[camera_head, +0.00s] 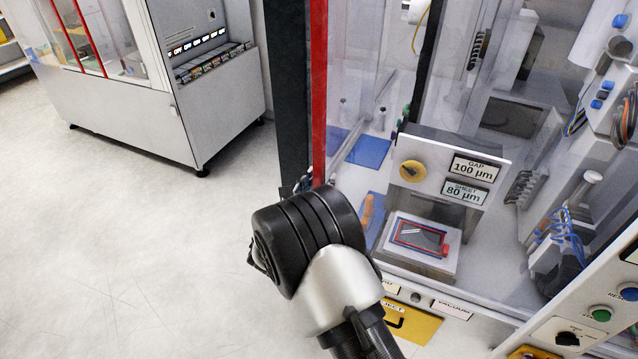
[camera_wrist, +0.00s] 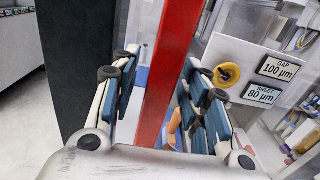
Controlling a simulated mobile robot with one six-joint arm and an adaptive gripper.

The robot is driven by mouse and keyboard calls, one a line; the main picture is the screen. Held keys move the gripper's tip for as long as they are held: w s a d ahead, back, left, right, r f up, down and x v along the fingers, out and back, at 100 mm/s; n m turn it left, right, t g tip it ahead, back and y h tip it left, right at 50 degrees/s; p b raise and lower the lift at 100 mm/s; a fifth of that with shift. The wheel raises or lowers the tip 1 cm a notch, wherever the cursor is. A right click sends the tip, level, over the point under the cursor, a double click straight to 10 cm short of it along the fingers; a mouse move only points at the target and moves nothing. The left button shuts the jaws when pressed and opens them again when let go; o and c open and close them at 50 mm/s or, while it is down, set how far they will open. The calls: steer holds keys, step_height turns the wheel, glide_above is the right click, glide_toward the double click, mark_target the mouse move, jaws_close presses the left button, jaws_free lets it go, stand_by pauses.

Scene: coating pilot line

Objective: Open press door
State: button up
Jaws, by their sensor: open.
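The press is the clear-walled machine at the right of the head view, with a red upright bar (camera_head: 319,90) along the front edge of its clear panel (camera_head: 358,75). In the wrist view the red bar (camera_wrist: 170,65) runs between the two blue-padded fingers of my gripper (camera_wrist: 162,72). My gripper is open, one finger on each side of the bar; I cannot tell whether either pad touches it. In the head view my wrist hides most of the gripper and the bar's lower part. I cannot tell whether the door stands slightly ajar.
A dark post (camera_head: 291,90) stands just left of the bar. Inside the press are a yellow knob (camera_head: 413,171), a gap label (camera_head: 474,169) and a plate with a red frame (camera_head: 420,237). A control panel with buttons (camera_head: 600,313) is at lower right. Floor at left is clear before another cabinet (camera_head: 120,110).

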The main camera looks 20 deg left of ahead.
jaws_close()
stand_by(0.4)
